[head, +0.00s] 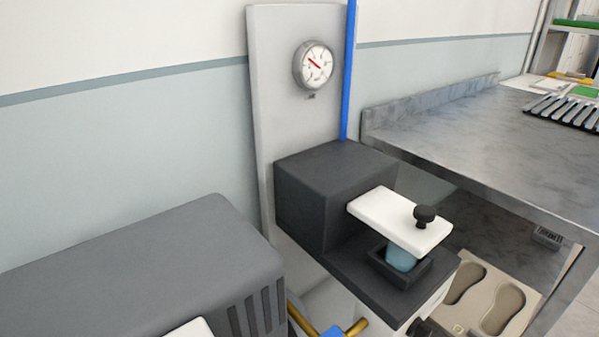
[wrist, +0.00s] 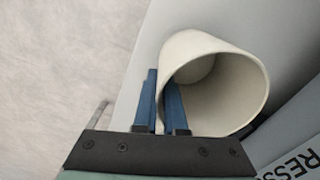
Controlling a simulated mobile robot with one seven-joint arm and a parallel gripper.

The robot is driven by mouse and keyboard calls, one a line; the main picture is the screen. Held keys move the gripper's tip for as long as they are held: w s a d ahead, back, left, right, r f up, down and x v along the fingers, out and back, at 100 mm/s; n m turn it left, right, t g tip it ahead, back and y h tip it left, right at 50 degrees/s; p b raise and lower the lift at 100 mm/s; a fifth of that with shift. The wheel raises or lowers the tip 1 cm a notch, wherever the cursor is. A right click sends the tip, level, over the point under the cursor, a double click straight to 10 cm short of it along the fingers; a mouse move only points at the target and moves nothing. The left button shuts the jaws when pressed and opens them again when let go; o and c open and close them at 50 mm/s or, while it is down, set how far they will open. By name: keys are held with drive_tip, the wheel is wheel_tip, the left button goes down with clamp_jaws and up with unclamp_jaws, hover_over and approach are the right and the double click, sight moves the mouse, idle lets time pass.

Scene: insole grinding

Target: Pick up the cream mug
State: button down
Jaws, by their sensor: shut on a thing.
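The cream mug (wrist: 200,45) is in the wrist view, right of centre, with its open mouth facing toward the lower right of the picture. My gripper (wrist: 161,82) has two blue fingers at the mug's left side. One finger is outside the wall and the other is inside the mouth, and they are shut on the rim wall. I see no handle; it may be hidden. I cannot tell whether the mug rests on the surface or hangs free. I cannot make out the mug in the head view.
In the wrist view, a pale grey panel (wrist: 292,45) lies behind the mug, and a surface with dark lettering (wrist: 302,152) is at lower right. The head view shows a dark machine (head: 320,190) with a gauge (head: 313,65), a grey box (head: 150,270) and a metal table (head: 470,130).

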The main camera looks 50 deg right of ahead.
drive_tip(key=shift+s+f, duration=0.1)
drive_tip(key=shift+s, duration=0.15)
